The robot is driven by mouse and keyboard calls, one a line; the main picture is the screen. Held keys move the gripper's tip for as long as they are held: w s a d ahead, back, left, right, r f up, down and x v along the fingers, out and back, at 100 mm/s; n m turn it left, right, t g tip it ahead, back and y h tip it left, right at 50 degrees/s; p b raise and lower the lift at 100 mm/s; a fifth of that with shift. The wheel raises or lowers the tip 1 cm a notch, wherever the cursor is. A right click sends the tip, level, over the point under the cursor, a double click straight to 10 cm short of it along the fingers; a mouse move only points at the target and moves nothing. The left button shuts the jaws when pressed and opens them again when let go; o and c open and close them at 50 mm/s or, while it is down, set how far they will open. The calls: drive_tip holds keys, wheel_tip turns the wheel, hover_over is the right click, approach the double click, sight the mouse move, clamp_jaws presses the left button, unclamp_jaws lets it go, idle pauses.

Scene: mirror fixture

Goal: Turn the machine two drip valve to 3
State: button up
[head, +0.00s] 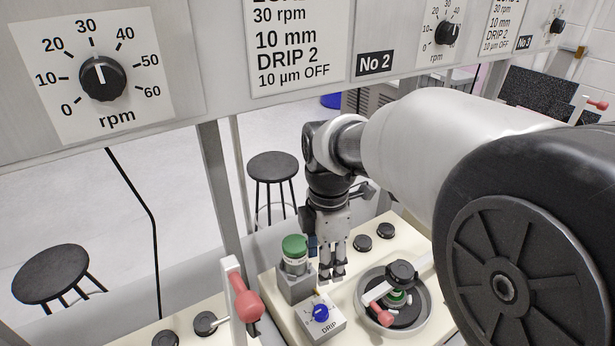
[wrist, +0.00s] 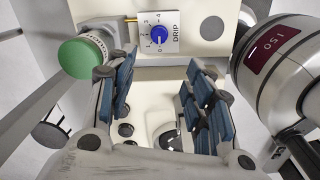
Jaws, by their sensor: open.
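The drip valve is a blue knob (head: 320,312) on a pale box marked DRIP, on the cream machine top below the No 2 sign. In the wrist view the blue knob (wrist: 160,35) sits at the top centre, with a numbered dial around its left side. Its white mark is too small to read against the numbers. My gripper (head: 332,273) points down behind the drip box, with clear space between it and the knob. In the wrist view my gripper (wrist: 160,85) has its blue-padded fingers spread apart, with nothing between them.
A green-capped grey post (head: 294,250) stands close to my gripper's left. A round bowl with a clamp (head: 397,295) is at the right. A red-handled lever (head: 243,297) stands at the front left. The panel with rpm dials (head: 103,77) hangs above.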

sight(321, 310)
drive_tip(key=shift+n, duration=0.3)
wheel_tip(321, 310, down, 18)
drive_tip(key=b, duration=0.5)
drive_tip(key=shift+w+a+r+b, duration=0.1)
drive_tip(key=shift+r+b, duration=0.1)
drive_tip(key=shift+b, duration=0.15)
drive_tip(key=shift+c, duration=0.5)
drive_tip(key=c, duration=1)
